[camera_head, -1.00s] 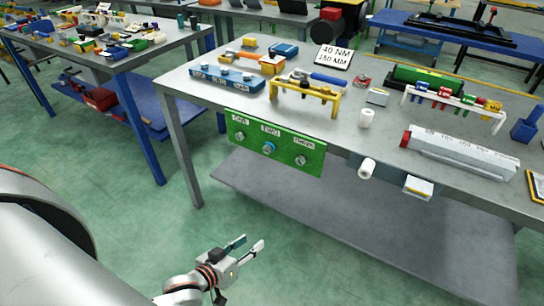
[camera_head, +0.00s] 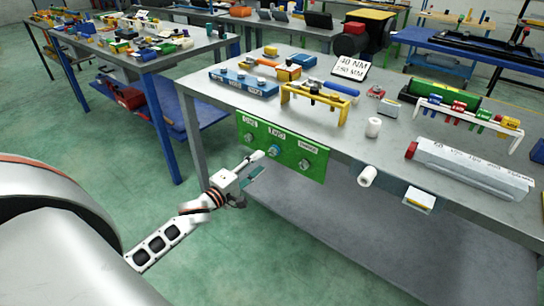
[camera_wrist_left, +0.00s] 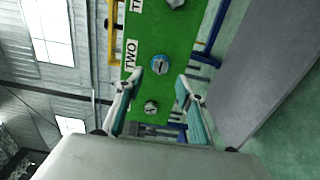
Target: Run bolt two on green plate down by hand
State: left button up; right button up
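The green plate (camera_head: 290,165) hangs on the front edge of the grey workbench, with three bolts under white labels. Bolt two (camera_head: 274,151), the middle one, has a blue ring and sits in the plate below the label TWO. It also shows in the left wrist view (camera_wrist_left: 159,65), beyond my fingertips. My left gripper (camera_head: 256,163) is in front of the plate, below and left of bolt two. In the left wrist view the left gripper (camera_wrist_left: 171,84) has its fingers spread wide with nothing between them. Another bolt (camera_wrist_left: 151,107) shows between the fingers there. My right gripper is out of view.
The workbench top (camera_head: 395,150) carries a yellow rack (camera_head: 315,98), a blue block (camera_head: 243,82), a sign reading 40 NM (camera_head: 351,68) and a long grey box (camera_head: 470,168). White rolls and a small box sit near its front edge. Floor left of the bench is clear.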

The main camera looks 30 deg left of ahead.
aim_at(271, 153)
pick_arm(q)
jog(key=shift+w+d+b, duration=0.15)
jog(key=shift+w+b, duration=0.1)
jog(key=shift+w, duration=1.45)
jog(key=shift+w+d+b, duration=0.15)
jog(key=shift+w+b, duration=0.1)
jog(key=shift+w, duration=1.45)
grip_shut()
